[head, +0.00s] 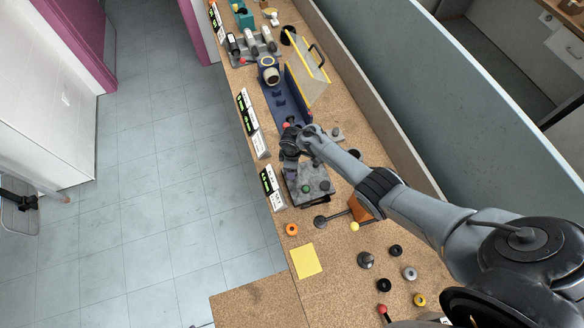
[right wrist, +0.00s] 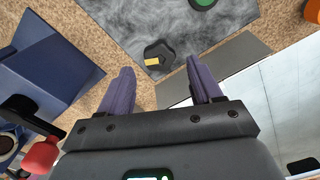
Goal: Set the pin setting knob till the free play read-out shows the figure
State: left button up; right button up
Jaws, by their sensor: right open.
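A dark knob with a yellow mark (right wrist: 158,57) sits on a mottled grey plate (right wrist: 100,18) in the right wrist view. Whether this is the pin setting knob I cannot read. My right gripper (right wrist: 158,75) is open, with the knob between and just beyond its fingertips; contact cannot be told. In the head view my right gripper (head: 290,152) is at the far end of the grey plate (head: 312,172), and hides that end. Read-out panels with green figures (head: 268,182) stand along the bench's left edge; the figures are too small to read. My left gripper is not in view.
A green button (head: 306,188) is on the plate. A blue fixture with a yellow-edged clear guard (head: 308,70) stands beyond. A red ball knob (right wrist: 42,155) is close to my gripper's left. An orange block (head: 360,208), a yellow sheet (head: 306,261) and loose rings lie nearer.

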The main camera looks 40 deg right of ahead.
notch_tip(320, 180, up, 8)
jog(key=p, duration=0.2)
jog(key=shift+r, duration=0.15)
jog(key=shift+s, duration=0.1)
dwell(0.3)
jog(key=s+a+r+m+t+p, duration=0.1)
jog(key=s+a+r, duration=0.4)
jog(key=s+r, duration=0.5)
jog(key=s+a+r+m+t+p, duration=0.2)
jog(key=s+a+r+m+p, duration=0.2)
jog(key=s+r, duration=0.7)
jog(key=s+a+m, duration=0.1)
jog(key=s+a, duration=0.1)
jog(key=s, duration=0.2)
jog(key=shift+s+r+t, duration=0.3)
jog(key=shift+s, duration=0.1)
jog(key=shift+m, duration=0.4)
